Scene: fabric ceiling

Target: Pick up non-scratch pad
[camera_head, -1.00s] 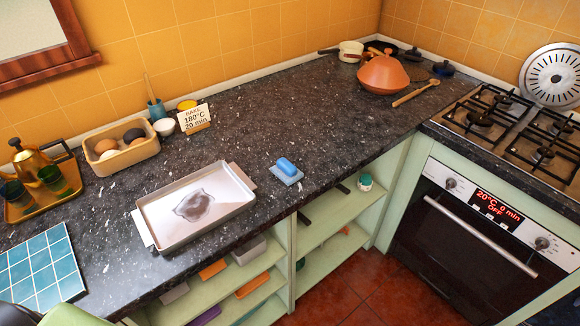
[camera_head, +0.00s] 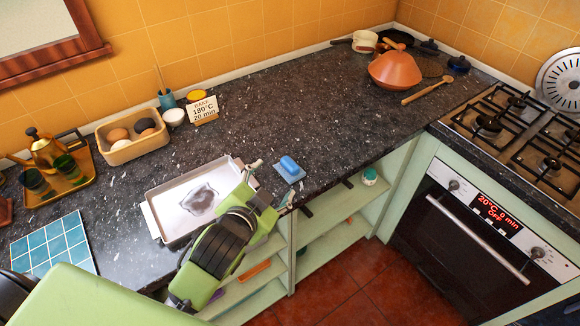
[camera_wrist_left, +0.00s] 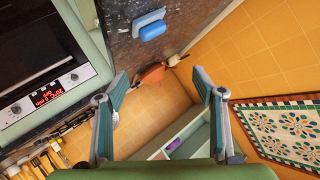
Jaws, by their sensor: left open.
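The non-scratch pad (camera_head: 289,168) is a blue block on a paler blue-grey base. It lies flat on the dark speckled counter near its front edge, just right of the baking tray. My left gripper (camera_head: 270,182) is open and empty, its fingertips pointing toward the pad from the front left. It looks close to the pad, but I see no contact. In the left wrist view the pad (camera_wrist_left: 150,24) shows at the top, beyond the open fingers (camera_wrist_left: 160,77) and not between them. My right gripper is not in view.
The baking tray (camera_head: 163,226) with a dark stain lies left of the pad, partly behind my left arm. Open shelves (camera_head: 328,232) lie below the counter edge. The counter behind the pad is clear. A terracotta pot (camera_head: 394,70) stands at the back right.

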